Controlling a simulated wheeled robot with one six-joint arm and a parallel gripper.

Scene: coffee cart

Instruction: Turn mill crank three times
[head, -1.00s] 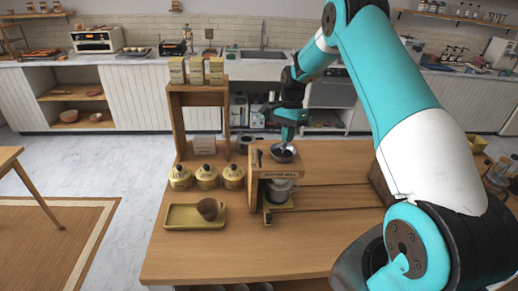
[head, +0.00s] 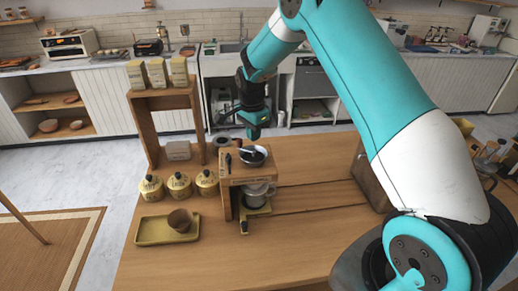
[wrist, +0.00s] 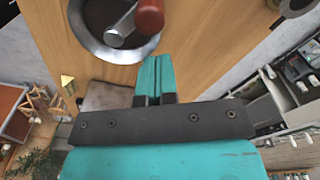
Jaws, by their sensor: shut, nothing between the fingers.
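The mill (head: 250,177) is a wooden stand with a dark round hopper bowl (head: 258,160) set in its top. In the wrist view the bowl (wrist: 92,28) has a metal rim. Its crank (wrist: 121,31) is a metal arm with a red-brown knob (wrist: 150,15), cut by the top edge of that view. My gripper (head: 253,138) is just above and behind the bowl in the head view. In the wrist view its teal fingers (wrist: 153,66) are together and empty, beside the bowl's rim and apart from the knob.
A glass vessel (head: 258,190) sits under the mill's top. Several yellow canisters (head: 180,187), a yellow tray (head: 155,231) with a brown cup (head: 180,220), and a wooden shelf (head: 165,101) with bags stand to the left.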

